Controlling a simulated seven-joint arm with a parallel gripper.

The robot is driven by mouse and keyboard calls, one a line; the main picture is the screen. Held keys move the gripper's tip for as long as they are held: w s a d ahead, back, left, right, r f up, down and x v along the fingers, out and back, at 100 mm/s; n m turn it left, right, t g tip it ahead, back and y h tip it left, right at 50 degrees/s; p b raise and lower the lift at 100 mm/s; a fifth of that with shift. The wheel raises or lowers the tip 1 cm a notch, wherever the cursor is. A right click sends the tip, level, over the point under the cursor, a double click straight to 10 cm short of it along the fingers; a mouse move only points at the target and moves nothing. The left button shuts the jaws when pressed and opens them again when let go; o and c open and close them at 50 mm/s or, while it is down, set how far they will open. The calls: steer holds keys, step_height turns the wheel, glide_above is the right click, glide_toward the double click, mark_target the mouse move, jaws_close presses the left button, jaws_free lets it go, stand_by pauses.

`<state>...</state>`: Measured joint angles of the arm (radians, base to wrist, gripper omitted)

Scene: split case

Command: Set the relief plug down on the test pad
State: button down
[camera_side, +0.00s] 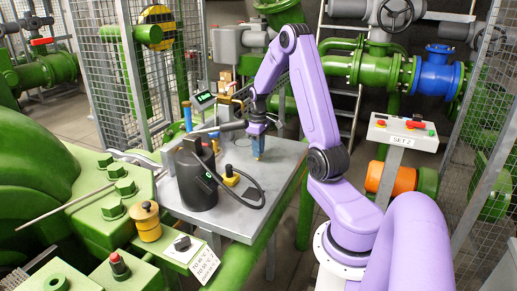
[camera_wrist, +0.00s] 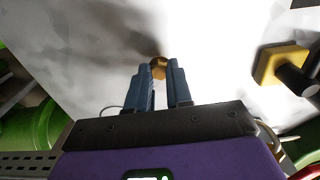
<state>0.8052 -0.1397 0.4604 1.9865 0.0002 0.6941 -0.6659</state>
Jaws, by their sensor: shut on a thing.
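My gripper (camera_wrist: 161,75) is shut on a small brass-coloured piece, which I take to be the relief plug (camera_wrist: 158,67). Only its rounded end shows between the blue fingertips. In the side view, my gripper (camera_side: 258,152) points down over the right back part of the grey tabletop (camera_side: 235,222). I cannot tell whether the plug touches that surface. A yellow square block with a black knob (camera_side: 231,176) stands to the left and nearer the camera; it also shows at the right of the wrist view (camera_wrist: 268,62). I cannot make out a marked test pad.
A dark round canister (camera_side: 198,185) with a black hose stands on the table's left. Green machinery (camera_side: 115,190) with a yellow-capped post (camera_side: 147,222) borders the left side. A control box (camera_side: 403,132) stands to the right. The tabletop around my gripper looks mostly clear.

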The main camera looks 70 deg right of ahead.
steer(key=shift+f, duration=0.15)
steer(key=c, duration=1)
jaws_free()
steer(key=shift+o, duration=0.2)
step_height(320, 180, up, 12)
steer(key=shift+r, duration=0.2)
